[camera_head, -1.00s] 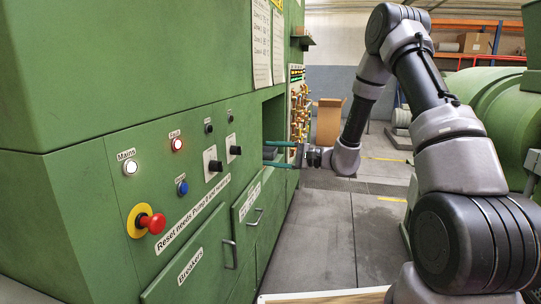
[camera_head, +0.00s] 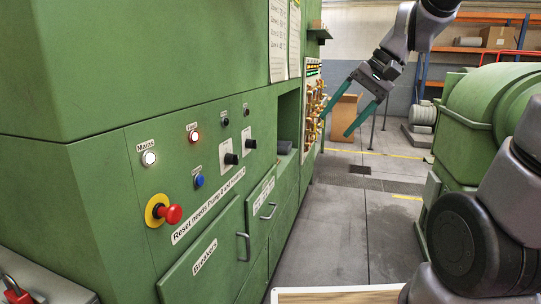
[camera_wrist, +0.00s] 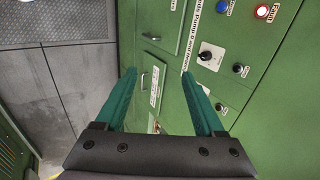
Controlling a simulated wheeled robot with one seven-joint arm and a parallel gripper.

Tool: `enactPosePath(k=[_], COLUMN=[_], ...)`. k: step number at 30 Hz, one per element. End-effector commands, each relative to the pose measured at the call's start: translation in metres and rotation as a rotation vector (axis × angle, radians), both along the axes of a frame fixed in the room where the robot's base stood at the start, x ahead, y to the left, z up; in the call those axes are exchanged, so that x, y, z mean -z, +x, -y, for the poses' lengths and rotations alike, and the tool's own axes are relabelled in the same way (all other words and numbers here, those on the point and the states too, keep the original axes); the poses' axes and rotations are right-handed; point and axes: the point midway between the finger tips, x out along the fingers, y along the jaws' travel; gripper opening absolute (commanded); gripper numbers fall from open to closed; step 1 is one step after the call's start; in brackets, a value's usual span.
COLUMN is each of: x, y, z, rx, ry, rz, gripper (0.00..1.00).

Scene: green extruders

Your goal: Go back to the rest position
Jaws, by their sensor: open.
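My gripper (camera_head: 351,108) is open and empty, its two green fingers spread apart and pointing down in the head view. It hangs in the air over the aisle, to the right of the green extruder cabinet (camera_head: 95,215). In the wrist view the open fingers of my gripper (camera_wrist: 165,90) show with nothing between them, in front of the cabinet's drawer fronts and knobs. No object is held.
The cabinet face carries a red emergency button (camera_head: 170,213), a lit white button (camera_head: 149,158) and black knobs (camera_head: 231,158). A cardboard box (camera_head: 345,115) stands behind the gripper. A green machine (camera_head: 490,110) stands at right. The grey floor (camera_head: 325,240) between is clear.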

Motion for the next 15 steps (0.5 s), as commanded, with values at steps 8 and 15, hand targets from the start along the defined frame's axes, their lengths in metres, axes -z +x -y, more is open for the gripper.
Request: enactPosePath(k=[8,15], x=[-0.034,-0.048], y=[-0.046,-0.061], z=[0.064,0.09], rx=[0.139,0.209], ry=[-0.26,-0.342], rz=[0.26,0.374], gripper=[0.71,0.71])
